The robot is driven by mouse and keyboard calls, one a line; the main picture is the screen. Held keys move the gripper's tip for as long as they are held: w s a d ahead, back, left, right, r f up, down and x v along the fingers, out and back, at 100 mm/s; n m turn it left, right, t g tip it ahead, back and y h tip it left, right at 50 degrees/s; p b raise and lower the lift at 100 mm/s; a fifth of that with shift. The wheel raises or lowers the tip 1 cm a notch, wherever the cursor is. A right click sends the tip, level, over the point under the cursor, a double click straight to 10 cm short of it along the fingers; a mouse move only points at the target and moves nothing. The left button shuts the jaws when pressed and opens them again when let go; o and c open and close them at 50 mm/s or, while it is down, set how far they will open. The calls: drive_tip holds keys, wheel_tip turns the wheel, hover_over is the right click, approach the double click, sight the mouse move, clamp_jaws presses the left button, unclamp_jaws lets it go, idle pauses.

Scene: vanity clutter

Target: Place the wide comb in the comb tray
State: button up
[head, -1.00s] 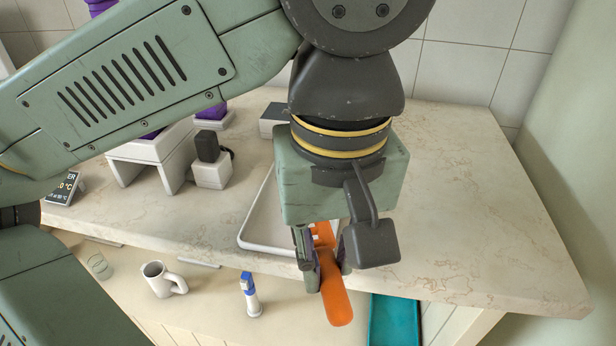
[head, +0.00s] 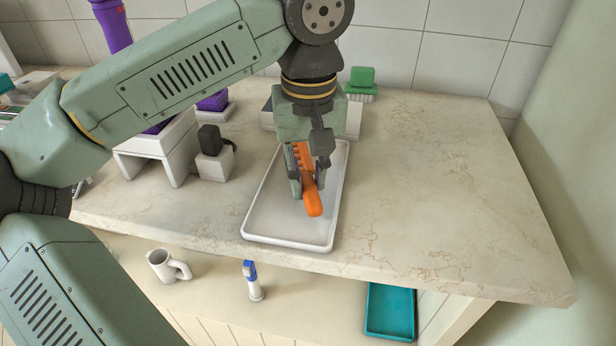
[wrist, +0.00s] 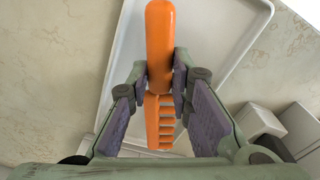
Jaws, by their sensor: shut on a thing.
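The orange wide comb (head: 313,202) is held in my gripper (head: 308,188), with its handle pointing toward the front of the counter and its teeth toward the back. My gripper is shut on the comb near where handle and teeth meet. In the wrist view the comb's handle (wrist: 160,45) points up between the fingers (wrist: 165,85). The white comb tray (head: 262,238) lies on the counter beneath the comb. The comb appears over the tray's middle; I cannot tell how high above the floor of the tray it is.
A green brush (head: 362,80) stands behind the tray. A white block with a dark top (head: 214,165) and a white stand (head: 145,160) are to the left. A mug (head: 163,268), a blue-and-white bottle (head: 252,282) and a teal tray (head: 390,312) sit lower in front. The right counter is clear.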

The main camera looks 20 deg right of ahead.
drive_tip(key=shift+f, duration=1)
drive_tip(key=o, duration=0.9)
drive_tip(key=shift+c, duration=0.2)
drive_tip(key=shift+r, duration=0.1)
wheel_tip(320, 180, up, 12)
drive_tip(key=shift+s+r+p, duration=0.2)
drive_tip(key=shift+s+p, duration=0.05)
drive_tip(key=shift+p, duration=0.05)
